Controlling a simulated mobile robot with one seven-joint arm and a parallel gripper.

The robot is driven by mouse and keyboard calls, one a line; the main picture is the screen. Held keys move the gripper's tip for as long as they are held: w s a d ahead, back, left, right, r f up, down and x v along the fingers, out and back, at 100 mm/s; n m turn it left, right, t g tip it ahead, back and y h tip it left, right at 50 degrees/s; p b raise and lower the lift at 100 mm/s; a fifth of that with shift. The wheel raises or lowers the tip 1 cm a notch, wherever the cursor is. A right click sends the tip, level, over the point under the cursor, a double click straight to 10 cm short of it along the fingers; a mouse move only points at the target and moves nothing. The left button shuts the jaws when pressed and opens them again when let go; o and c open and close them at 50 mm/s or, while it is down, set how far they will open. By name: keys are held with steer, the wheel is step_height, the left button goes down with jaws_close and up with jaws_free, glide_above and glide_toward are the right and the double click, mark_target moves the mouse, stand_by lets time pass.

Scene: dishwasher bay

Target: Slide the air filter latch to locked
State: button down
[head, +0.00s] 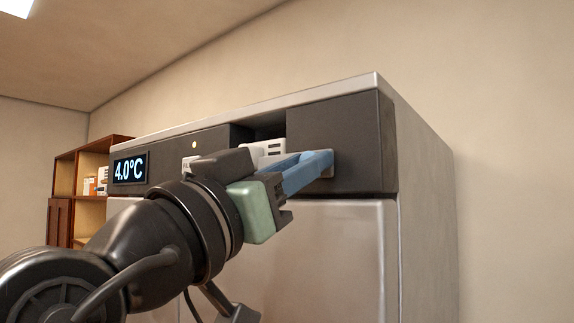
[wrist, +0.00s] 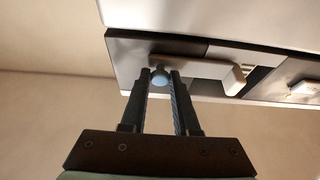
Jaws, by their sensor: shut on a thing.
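A bit of pale plate shows beside the fingertips, and the fingers hide the knob. A white slotted piece (head: 268,149), perhaps the filter, sits in a recess left of the fingers.
A wooden shelf (head: 92,190) stands at the far left. The space right of the appliance is clear.

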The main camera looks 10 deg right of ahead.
steer(key=c, duration=0.7)
jaws_free()
steer(key=shift+w+a, duration=0.2)
steer(key=shift+w, duration=0.05)
steer(key=shift+o, duration=0.2)
steer(key=shift+s, duration=0.15)
steer(key=b+v, duration=0.6)
steer(key=v, duration=0.7)
steer(key=shift+d, duration=0.1)
